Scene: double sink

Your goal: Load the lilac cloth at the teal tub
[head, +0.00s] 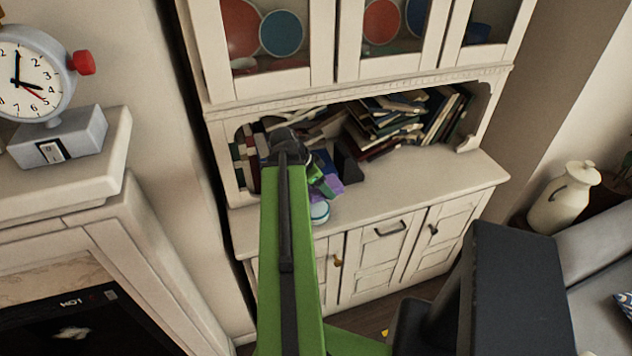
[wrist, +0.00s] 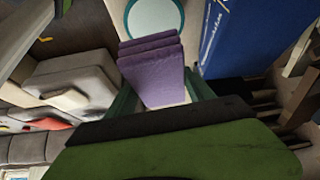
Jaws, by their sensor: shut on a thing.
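The lilac cloth (wrist: 152,72) is a folded, layered purple block in the wrist view. My gripper (wrist: 158,98) is shut on its near end. In the head view the cloth (head: 331,186) shows as a small purple patch at the end of my green arm, and my gripper (head: 317,174) is partly hidden by the arm. The teal tub (head: 320,212) is small, round and pale inside, on the cabinet's counter. It also shows in the wrist view (wrist: 155,15), just past the cloth's far end and cut off by the top edge. I cannot tell the height gap between them.
The cream cabinet (head: 400,195) has an open shelf of piled books (head: 395,120) behind the counter. A blue book-like thing (wrist: 240,35) lies right of the tub in the wrist view. The counter's right part is clear.

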